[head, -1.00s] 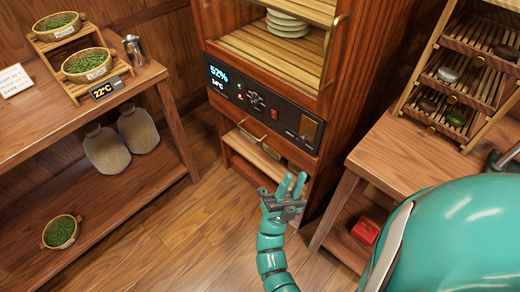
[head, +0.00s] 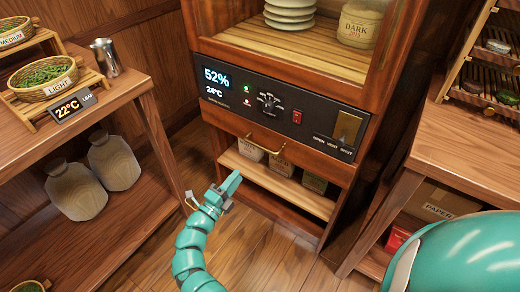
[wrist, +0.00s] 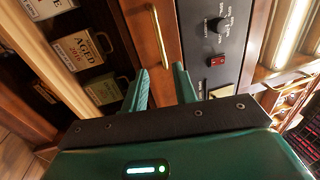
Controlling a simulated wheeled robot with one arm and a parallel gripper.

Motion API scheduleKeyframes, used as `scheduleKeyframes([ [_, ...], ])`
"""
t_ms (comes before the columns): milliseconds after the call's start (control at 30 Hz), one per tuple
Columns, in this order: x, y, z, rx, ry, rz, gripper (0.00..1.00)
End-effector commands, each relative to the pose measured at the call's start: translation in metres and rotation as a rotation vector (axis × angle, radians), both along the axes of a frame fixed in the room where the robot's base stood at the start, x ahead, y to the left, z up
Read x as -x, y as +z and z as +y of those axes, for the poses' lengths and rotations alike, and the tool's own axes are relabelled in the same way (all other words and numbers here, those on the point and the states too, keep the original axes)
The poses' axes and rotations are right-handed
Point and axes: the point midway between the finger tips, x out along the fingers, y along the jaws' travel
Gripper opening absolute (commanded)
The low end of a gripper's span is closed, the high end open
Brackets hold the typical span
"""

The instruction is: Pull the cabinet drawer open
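The cabinet drawer (head: 225,130) is a wooden front below the black control panel and looks flush with the cabinet. Its brass bar handle (head: 266,139) also shows in the wrist view (wrist: 160,38), upright in that picture. My gripper (head: 232,184) is below and left of the handle in the head view, in front of the open shelf. In the wrist view my gripper (wrist: 162,84) has its two green fingers apart with nothing between them. The handle lies beyond the fingertips, roughly in line with the gap, and is not touched.
The control panel (head: 275,108) has a display, knob and red switch. Labelled tea packs (head: 284,163) stand on the shelf under the drawer. A wooden table (head: 130,88) is at left, another (head: 460,140) at right. The floor (head: 250,235) before the cabinet is clear.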

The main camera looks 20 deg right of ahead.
Motion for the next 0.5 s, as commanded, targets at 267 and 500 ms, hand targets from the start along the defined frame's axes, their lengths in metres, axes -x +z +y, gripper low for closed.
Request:
scheduleKeyframes([
  [267,-0.035,0.011,-0.044,0.002,-0.001,-0.002,0.28],
  [500,-0.062,0.018,-0.08,0.002,0.0,0.0,0.28],
])
